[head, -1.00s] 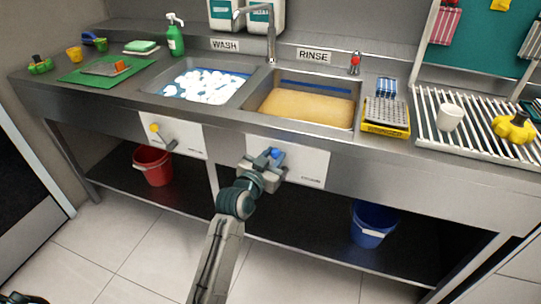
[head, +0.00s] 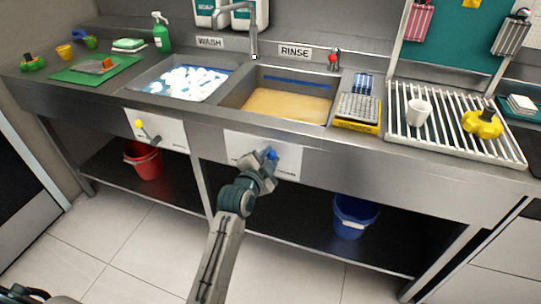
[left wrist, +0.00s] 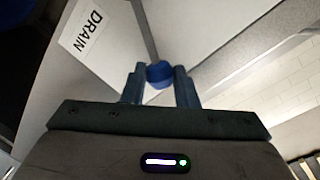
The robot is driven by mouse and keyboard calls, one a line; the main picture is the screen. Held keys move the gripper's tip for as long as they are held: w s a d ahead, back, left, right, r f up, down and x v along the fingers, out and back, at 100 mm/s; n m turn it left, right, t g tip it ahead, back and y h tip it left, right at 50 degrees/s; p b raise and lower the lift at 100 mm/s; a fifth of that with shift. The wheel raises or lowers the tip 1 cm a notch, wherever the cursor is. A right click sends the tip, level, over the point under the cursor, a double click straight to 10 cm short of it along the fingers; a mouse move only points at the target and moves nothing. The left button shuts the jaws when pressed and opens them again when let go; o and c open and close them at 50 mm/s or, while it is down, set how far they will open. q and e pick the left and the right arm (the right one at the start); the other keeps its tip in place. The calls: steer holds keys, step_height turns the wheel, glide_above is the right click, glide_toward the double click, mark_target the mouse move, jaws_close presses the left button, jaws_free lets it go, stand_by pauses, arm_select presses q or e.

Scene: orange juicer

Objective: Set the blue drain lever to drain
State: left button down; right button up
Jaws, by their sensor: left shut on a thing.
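The blue drain lever's knob (head: 271,154) is on the white panel (head: 290,161) under the rinse sink (head: 292,76). My left gripper (head: 266,165) is shut on the knob. In the left wrist view the blue knob (left wrist: 159,74) sits between the two fingers of my left gripper (left wrist: 160,85). The lever's grey stem (left wrist: 145,30) runs up from it. The DRAIN label (left wrist: 88,31) is to the left of the stem there. In the head view the gripper hides part of the panel, and the knob is right of the panel's middle. My right gripper is not in view.
A yellow-knobbed lever (head: 140,124) is on the panel under the wash sink (head: 150,84). A red bucket (head: 144,160) and a blue bucket (head: 352,215) stand below the counter. The floor in front is clear.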

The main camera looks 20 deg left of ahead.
arm_select(q)
steer(key=shift+d+f, duration=0.1)
steer(key=shift+f, duration=0.05)
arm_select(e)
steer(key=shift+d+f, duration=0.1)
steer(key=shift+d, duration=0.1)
arm_select(q)
steer(key=c, duration=1.1)
jaws_free()
steer(key=shift+d, duration=0.1)
steer(key=shift+c, duration=0.2)
steer(key=shift+s, duration=0.3)
steer(key=s+a+r, duration=0.1)
steer(key=s, duration=0.9)
steer(key=shift+r+b, duration=0.25)
steer(key=shift+b, duration=0.1)
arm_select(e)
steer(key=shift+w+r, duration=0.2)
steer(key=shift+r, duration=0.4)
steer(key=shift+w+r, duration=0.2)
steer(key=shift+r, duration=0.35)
arm_select(q)
steer(key=shift+a, duration=0.1)
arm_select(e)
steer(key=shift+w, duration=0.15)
